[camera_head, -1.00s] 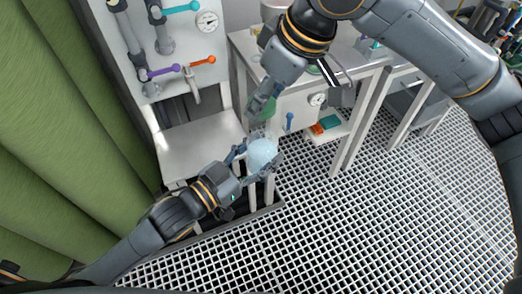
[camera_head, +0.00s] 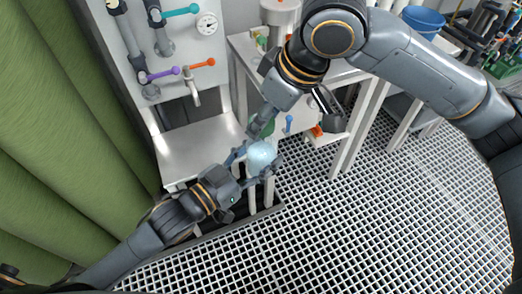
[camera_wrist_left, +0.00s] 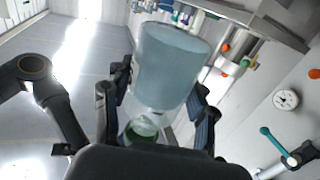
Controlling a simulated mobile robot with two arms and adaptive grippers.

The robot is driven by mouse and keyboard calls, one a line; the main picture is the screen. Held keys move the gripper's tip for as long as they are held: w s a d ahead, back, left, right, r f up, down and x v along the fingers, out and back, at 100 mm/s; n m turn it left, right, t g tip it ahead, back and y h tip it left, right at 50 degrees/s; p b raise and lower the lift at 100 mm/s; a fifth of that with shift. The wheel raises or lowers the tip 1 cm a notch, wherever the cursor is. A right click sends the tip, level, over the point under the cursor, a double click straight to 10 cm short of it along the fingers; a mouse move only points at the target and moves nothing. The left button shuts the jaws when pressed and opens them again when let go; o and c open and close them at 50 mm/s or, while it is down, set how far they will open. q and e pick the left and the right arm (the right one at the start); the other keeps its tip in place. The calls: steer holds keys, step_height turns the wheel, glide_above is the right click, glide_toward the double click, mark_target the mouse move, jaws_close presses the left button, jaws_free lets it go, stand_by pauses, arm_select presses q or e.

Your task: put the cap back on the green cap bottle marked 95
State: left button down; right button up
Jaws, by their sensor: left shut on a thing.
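The pale blue, translucent bottle (camera_head: 262,156) is held between the fingers of my left gripper (camera_head: 255,165), in the air in front of the white bench. It fills the middle of the left wrist view (camera_wrist_left: 168,68); no number is readable. My right gripper (camera_head: 260,125) points down just above the bottle, with the green cap (camera_head: 268,127) at its fingertips, partly hidden by a finger. I cannot tell whether cap and bottle touch. A green piece (camera_wrist_left: 140,130) shows by the bottle's narrow end in the left wrist view.
A white panel with a gauge (camera_head: 207,23), teal handle (camera_head: 182,10), purple handle (camera_head: 162,73) and orange handle (camera_head: 199,63) stands behind. A white bench (camera_head: 198,150) is beside my left gripper. Green curtain (camera_head: 70,130) is at left; open grating floor (camera_head: 370,220) is at right.

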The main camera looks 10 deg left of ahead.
mark_target(268, 125)
stand_by(0.4)
steer(key=shift+f, duration=0.95)
steer(key=shift+f, duration=0.55)
